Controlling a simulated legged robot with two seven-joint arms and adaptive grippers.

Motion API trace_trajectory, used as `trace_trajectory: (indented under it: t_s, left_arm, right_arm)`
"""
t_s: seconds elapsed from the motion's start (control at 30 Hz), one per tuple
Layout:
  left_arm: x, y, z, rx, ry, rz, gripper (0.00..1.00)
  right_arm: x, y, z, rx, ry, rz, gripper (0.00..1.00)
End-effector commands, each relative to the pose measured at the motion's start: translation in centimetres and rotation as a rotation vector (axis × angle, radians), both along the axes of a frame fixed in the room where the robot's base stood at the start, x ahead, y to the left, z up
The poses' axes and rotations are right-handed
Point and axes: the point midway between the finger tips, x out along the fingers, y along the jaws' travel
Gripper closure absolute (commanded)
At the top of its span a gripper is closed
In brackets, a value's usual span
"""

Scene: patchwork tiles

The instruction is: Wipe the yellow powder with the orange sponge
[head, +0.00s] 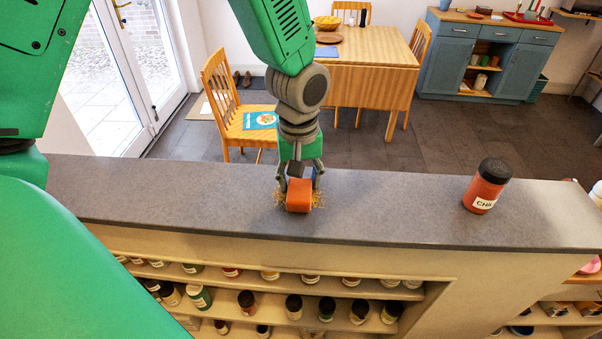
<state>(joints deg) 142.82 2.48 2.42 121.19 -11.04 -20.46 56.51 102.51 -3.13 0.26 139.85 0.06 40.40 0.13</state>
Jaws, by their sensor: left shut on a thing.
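The orange sponge (299,196) is on the grey counter top, near the middle of the head view. My left gripper (300,183) points down and is shut on the sponge, one finger at each side. The yellow powder (318,198) shows as scattered specks on the counter around the sponge, on both its left and right. The sponge hides the part of the powder behind and under it. My right gripper is not in view.
A red jar with a black lid (487,186) stands on the counter (400,208) to the right. The counter between sponge and jar is clear. Shelves below hold several jars. A wooden chair (240,124) and table (375,60) stand beyond.

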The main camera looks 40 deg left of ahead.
Motion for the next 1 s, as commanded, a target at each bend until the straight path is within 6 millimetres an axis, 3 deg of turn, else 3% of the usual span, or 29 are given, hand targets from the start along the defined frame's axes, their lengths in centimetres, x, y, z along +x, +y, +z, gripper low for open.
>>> trace_trajectory:
  t_s: [0.2, 0.47, 0.83, 1.0]
  left_arm:
    - [-2.0, -1.1, 0.0, 0.001, 0.008, -0.002, 0.84]
    - [-2.8, -1.6, 0.0, 0.000, 0.004, 0.000, 0.84]
    - [-3.8, 0.1, -0.3, 0.001, 0.006, 0.000, 0.84]
    - [-2.9, 0.7, -0.3, 0.001, 0.005, 0.002, 0.84]
  right_arm:
    - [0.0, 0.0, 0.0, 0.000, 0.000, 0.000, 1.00]
    - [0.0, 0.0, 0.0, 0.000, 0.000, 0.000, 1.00]
    - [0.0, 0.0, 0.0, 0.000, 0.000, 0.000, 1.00]
    - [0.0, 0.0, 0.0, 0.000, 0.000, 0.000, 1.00]
